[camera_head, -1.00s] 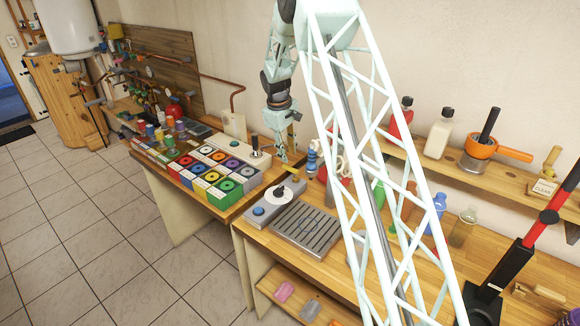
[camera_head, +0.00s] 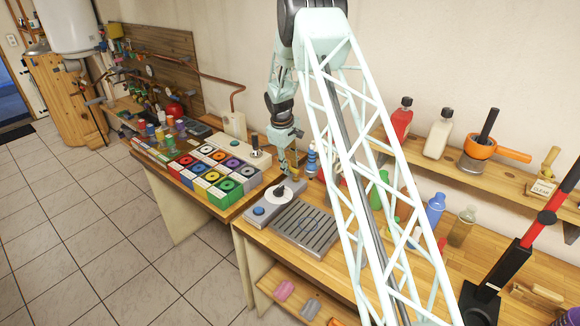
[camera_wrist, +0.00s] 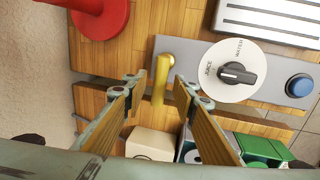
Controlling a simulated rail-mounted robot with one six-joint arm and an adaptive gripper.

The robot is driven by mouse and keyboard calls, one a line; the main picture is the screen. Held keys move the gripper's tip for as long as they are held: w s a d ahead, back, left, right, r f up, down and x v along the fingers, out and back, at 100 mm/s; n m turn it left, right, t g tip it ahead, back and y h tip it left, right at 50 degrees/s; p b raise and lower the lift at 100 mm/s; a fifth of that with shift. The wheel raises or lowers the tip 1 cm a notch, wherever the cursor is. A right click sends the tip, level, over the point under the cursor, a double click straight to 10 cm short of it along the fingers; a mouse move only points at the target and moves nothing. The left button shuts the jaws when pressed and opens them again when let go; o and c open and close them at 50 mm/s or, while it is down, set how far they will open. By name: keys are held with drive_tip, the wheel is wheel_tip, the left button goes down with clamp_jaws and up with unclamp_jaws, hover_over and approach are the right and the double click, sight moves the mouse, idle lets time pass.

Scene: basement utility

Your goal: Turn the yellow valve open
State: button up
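The yellow valve (camera_wrist: 162,76) shows in the wrist view as a short yellow lever at the edge of a grey panel (camera_wrist: 190,55). My gripper (camera_wrist: 158,88) is open in that view. Its two fingers stand on either side of the lever, with a visible gap on each side and nothing held. In the head view my gripper (camera_head: 290,166) hangs over the back edge of the grey dispenser unit (camera_head: 250,222) and hides most or all of the valve.
A dial marked juice and water (camera_wrist: 232,72) and a blue button (camera_wrist: 299,86) sit beside the valve. A red round base (camera_wrist: 103,20) stands close by. Boxes with coloured discs (camera_head: 212,172) stand left of the unit, and bottles (camera_head: 436,208) stand to the right.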

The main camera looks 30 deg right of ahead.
drive_tip(key=shift+c, duration=0.7)
clamp_jaws()
